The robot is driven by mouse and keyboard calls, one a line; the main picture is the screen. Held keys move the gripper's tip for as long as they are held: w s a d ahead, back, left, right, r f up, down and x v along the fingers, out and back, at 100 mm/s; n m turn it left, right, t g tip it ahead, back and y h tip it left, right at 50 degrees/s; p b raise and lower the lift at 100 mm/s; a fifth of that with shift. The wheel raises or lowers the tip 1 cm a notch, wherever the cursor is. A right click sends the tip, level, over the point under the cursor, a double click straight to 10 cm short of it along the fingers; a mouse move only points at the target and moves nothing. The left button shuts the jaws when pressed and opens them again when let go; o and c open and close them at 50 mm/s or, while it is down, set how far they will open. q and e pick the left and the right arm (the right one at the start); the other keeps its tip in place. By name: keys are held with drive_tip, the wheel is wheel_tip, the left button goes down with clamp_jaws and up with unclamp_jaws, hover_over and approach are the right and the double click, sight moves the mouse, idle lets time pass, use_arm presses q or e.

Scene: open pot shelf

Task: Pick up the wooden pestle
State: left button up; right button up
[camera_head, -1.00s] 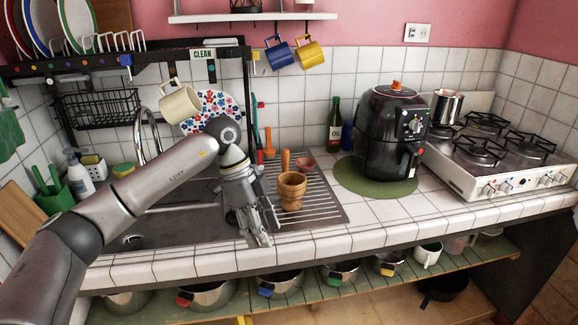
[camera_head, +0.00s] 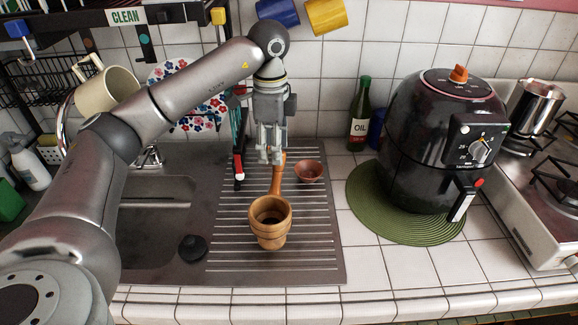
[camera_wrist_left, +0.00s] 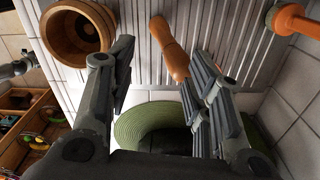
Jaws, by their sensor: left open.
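The wooden pestle (camera_head: 277,180) is on the ribbed drainboard just behind the wooden mortar (camera_head: 270,232), its upper end partly hidden by my left gripper. My left gripper (camera_head: 270,158) is open and points down over the pestle. In the left wrist view the pestle (camera_wrist_left: 168,45) shows between the two fingertips, closer to the right finger, with the mortar (camera_wrist_left: 75,32) to the left. The pestle is apart from the mortar there. I cannot tell whether either finger touches it. My right gripper is not in view.
An oil bottle (camera_head: 360,115) and a black air fryer (camera_head: 440,135) on a green mat (camera_head: 372,215) stand to the right. The sink (camera_head: 160,228) lies left.

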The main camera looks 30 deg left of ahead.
use_arm(q)
hover_over(272, 191)
wheel_tip(272, 191, down, 4)
drive_tip(key=shift+f+p, duration=0.15)
drive_tip(key=shift+p, duration=0.3)
drive_tip(key=shift+f, duration=0.35)
wheel_tip(272, 191, down, 3)
drive_tip(key=shift+r+p, duration=0.2)
drive_tip(key=shift+p, duration=0.65)
wheel_tip(272, 191, down, 2)
drive_tip(key=shift+f, duration=0.5)
use_arm(e)
drive_tip(key=shift+g, duration=0.3)
drive_tip(key=s+r, duration=0.2)
drive_tip(key=s, duration=0.3)
drive_tip(key=shift+r, duration=0.4)
use_arm(q)
drive_tip(key=shift+f, duration=0.2)
use_arm(e)
drive_tip(key=shift+w+f, duration=0.1)
drive_tip(key=shift+w, duration=0.35)
